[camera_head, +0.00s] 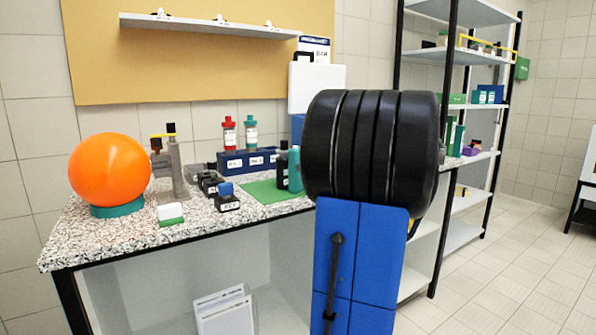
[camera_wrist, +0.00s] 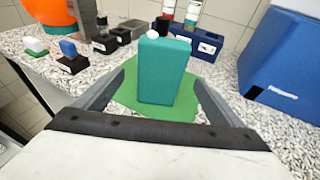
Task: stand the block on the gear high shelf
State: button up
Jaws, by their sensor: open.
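A teal block (camera_wrist: 165,72) stands upright on a green mat (camera_wrist: 205,105) in the wrist view. It also shows in the head view (camera_head: 295,170), partly hidden beside a dark bottle. My gripper (camera_wrist: 158,80) is open, with one finger on each side of the block and the block in or just beyond the gap. I cannot tell whether the fingers touch it. My arm hides the gripper in the head view. A tall rack with several shelves stands at the right; its upper shelf (camera_head: 450,55) holds small items. Which shelf is the gear high shelf I cannot tell.
The speckled bench (camera_head: 90,235) holds an orange ball (camera_head: 108,168), small dark blocks (camera_head: 228,203) and a blue bin (camera_head: 232,163) with bottles. A white-and-green block (camera_head: 170,214) lies near the front edge. A wall shelf (camera_head: 190,25) hangs above.

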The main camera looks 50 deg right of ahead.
aim_at(290, 166)
jog(key=x, duration=1.1)
jog(key=shift+w, duration=0.1)
jog(key=c, duration=1.6)
notch_tip(290, 166, up, 18)
jog(key=shift+r, duration=0.1)
